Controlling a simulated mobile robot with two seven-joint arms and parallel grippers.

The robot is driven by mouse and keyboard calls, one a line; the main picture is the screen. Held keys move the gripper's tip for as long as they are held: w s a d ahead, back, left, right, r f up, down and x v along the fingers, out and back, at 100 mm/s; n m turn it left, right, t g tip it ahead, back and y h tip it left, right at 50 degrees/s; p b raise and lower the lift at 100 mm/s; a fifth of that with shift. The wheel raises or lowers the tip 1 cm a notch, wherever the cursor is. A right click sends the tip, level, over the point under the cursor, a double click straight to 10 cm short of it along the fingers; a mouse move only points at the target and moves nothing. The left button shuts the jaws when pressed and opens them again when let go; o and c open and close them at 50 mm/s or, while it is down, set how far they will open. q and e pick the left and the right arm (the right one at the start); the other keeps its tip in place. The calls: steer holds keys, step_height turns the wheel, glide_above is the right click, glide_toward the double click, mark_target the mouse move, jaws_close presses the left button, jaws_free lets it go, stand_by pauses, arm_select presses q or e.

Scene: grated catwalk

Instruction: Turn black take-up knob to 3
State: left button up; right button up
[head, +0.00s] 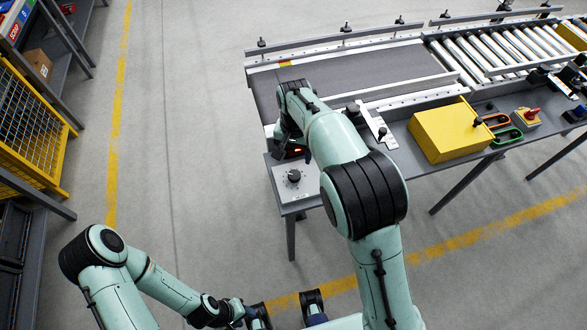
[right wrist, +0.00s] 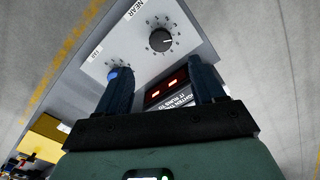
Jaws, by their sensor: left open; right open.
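The black take-up knob (head: 294,176) sits on a pale control panel (head: 284,190) at the near left corner of the conveyor. In the right wrist view the knob (right wrist: 161,40) is ringed by dial marks, beside a NEAR label. In the head view my right arm partly hides this gripper. My left gripper (head: 250,314) is open at the bottom, far from the panel.
A blue knob (right wrist: 113,74) is partly hidden by a right finger. A red-lit display (right wrist: 173,86) shows between the fingers. The conveyor belt (head: 370,68), a yellow box (head: 440,130) and a red-button box (head: 526,118) are beyond. Floor left of the panel is clear.

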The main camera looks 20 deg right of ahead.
mark_target(294, 175)
step_height(294, 175, down, 10)
steer(key=shift+w+f+b, duration=0.1)
steer(key=shift+f+b, duration=0.1)
steer(key=shift+b, duration=0.35)
steer(key=c, duration=1.1)
steer(key=shift+o, duration=0.2)
steer(key=shift+n+p, duration=0.4)
steer(key=shift+n, duration=2.4)
